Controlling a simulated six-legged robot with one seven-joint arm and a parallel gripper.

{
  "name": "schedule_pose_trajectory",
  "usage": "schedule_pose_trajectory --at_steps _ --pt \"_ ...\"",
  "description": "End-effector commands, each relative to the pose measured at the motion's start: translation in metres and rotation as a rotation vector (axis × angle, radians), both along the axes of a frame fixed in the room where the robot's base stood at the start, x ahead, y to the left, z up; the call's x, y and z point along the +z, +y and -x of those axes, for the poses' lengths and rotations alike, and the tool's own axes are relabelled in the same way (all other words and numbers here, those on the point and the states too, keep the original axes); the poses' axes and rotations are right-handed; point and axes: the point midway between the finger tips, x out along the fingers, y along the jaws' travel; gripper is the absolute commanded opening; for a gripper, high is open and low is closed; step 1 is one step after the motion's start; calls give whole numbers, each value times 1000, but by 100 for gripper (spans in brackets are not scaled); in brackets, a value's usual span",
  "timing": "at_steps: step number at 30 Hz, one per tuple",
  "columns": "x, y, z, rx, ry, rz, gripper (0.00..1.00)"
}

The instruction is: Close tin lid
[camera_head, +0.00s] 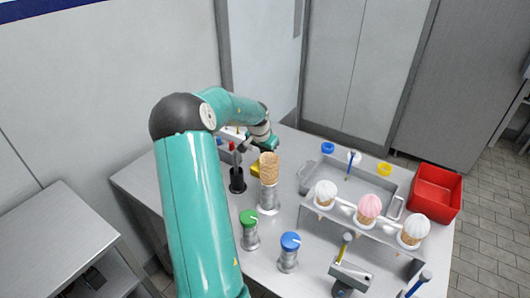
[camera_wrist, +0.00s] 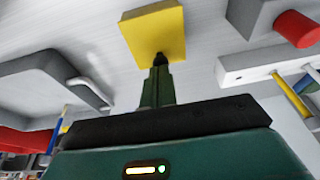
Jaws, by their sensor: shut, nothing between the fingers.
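A yellow square-topped object (camera_wrist: 153,30), which may be the tin, lies on the table in the wrist view. In the head view its yellow edge (camera_head: 256,171) shows just left of the stacked cones, mostly hidden. Whether its lid is open or shut cannot be told. My gripper (camera_wrist: 160,60) is shut and empty, its dark fingertips overlapping the near edge of the yellow object; contact is unclear. A green-lidded jar (camera_head: 249,231) and a blue-lidded jar (camera_head: 289,252) stand upright at the front.
Stacked cones (camera_head: 269,168) stand in a metal holder close to my arm. A grey tray (camera_head: 309,180) lies to the right, behind a rack (camera_head: 340,211) with three filled cones. A red bin (camera_head: 436,193) sits at the right edge. A dark holder (camera_head: 237,181) stands left of the cones.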

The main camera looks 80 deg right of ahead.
Motion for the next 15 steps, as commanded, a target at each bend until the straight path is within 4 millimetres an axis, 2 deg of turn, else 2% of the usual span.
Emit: schedule_pose_trajectory --at_steps 3,15 --pt "-10 -3 1 0 0 -2 0" --pt "-13 -2 1 0 2 -6 0"
